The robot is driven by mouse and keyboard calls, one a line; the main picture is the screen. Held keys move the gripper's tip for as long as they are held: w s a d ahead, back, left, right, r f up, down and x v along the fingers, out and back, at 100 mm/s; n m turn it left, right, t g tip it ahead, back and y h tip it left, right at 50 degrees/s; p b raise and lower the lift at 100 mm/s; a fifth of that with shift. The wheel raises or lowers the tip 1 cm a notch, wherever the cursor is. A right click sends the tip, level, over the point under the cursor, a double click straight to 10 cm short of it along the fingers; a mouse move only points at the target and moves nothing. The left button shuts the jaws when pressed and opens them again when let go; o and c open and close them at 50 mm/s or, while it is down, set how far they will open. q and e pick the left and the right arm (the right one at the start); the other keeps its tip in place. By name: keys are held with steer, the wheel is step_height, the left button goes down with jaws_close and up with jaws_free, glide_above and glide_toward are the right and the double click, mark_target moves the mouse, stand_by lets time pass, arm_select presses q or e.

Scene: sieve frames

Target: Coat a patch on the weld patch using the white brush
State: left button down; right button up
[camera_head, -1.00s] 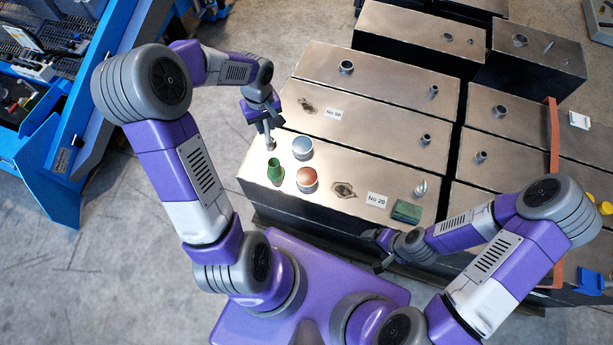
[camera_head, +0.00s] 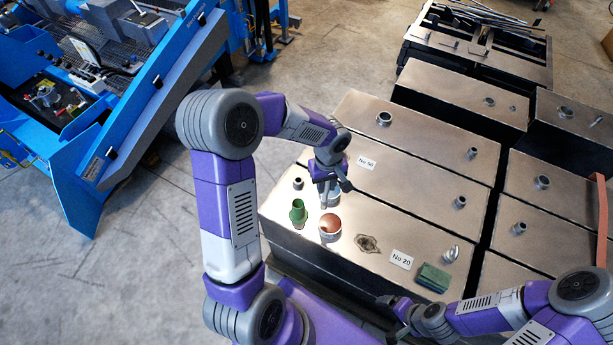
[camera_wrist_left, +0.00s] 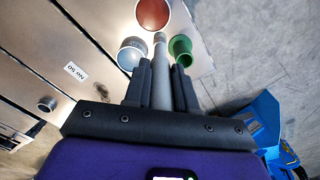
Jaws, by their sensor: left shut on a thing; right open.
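My left gripper (camera_head: 326,190) is shut on the white brush, above the pots. In the left wrist view the brush (camera_wrist_left: 161,85) shows as a pale grey rod between the fingers (camera_wrist_left: 160,85), pointing away from me. A pot with pale blue contents (camera_wrist_left: 130,54) and a pot with red-brown contents (camera_head: 330,227) stand close to it; whether the tip touches either is unclear. The weld patch (camera_head: 367,244), a dark stain on the metal top, lies right of the red-brown pot, beside the No 20 label (camera_head: 400,259). My right gripper (camera_head: 392,303) is open and empty by the block's front edge.
A green vessel (camera_head: 298,211) stands left of the pots, near a short pipe stub (camera_head: 298,184). A green block (camera_head: 433,278) and a metal fitting (camera_head: 450,254) sit at the right. More metal-topped blocks with stubs lie behind.

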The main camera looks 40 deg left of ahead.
arm_select(q)
steer(key=d+f+b, duration=0.3)
steer(key=f+b, duration=0.2)
steer(key=f, duration=0.3)
stand_by(0.4)
steer(key=shift+w+d, duration=0.1)
steer(key=shift+f+b, duration=0.5)
steer(key=shift+b, duration=0.05)
stand_by(0.7)
steer(key=shift+f, duration=0.1)
stand_by(1.6)
step_height(320, 180, up, 7)
steer(key=p, duration=0.4)
stand_by(0.4)
stand_by(0.7)
